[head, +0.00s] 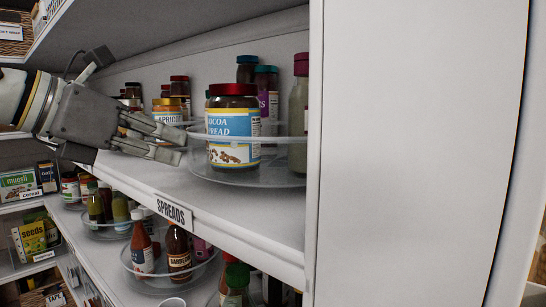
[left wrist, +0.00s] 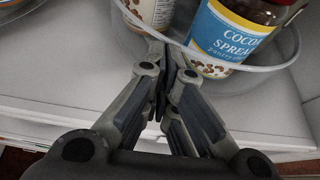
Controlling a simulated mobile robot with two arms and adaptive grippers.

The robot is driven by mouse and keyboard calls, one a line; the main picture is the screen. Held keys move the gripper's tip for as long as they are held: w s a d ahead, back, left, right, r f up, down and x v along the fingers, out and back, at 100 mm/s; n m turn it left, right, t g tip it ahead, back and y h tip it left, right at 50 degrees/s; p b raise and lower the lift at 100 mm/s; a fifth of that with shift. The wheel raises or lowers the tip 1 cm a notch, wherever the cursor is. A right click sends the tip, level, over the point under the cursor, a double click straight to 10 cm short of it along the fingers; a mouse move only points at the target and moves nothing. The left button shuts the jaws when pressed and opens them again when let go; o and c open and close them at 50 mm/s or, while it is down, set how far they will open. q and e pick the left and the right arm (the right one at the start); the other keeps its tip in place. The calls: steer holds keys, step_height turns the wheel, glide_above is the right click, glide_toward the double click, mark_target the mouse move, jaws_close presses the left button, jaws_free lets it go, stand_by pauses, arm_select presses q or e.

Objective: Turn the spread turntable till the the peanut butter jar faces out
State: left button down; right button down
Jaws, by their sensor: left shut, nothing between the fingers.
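The spread turntable (head: 245,179) is a clear round tray with a raised rim on the shelf marked SPREADS. A cocoa spread jar (head: 233,123) with a red lid and blue label stands at its front; it also shows in the left wrist view (left wrist: 228,32). A second jar (left wrist: 152,10) stands left of it there, its name out of the picture. I cannot identify a peanut butter jar. My left gripper (head: 181,147) is shut and empty at the rim's left side. In the left wrist view its fingertips (left wrist: 172,52) overlap the rim; contact is unclear. My right gripper is out of view.
More jars, including an apricot one (head: 168,110), stand behind my left gripper. A tall white side panel (head: 415,140) bounds the shelf at right. Below, another turntable (head: 160,285) holds sauce bottles. The shelf's front strip is bare.

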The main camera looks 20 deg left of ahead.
mark_target(212, 159)
arm_select(q)
steer(key=shift+d, duration=0.15)
steer(key=shift+s+d, duration=0.6)
steer(key=shift+d, duration=0.3)
steer(key=shift+s+d, duration=0.25)
steer(key=shift+d, duration=0.35)
steer(key=shift+s+d, duration=0.2)
steer(key=shift+d, duration=0.35)
steer(key=shift+a, duration=0.1)
steer(key=shift+s+d, duration=0.15)
steer(key=shift+d, duration=0.45)
steer(key=shift+s+d, duration=0.15)
steer(key=shift+d, duration=0.45)
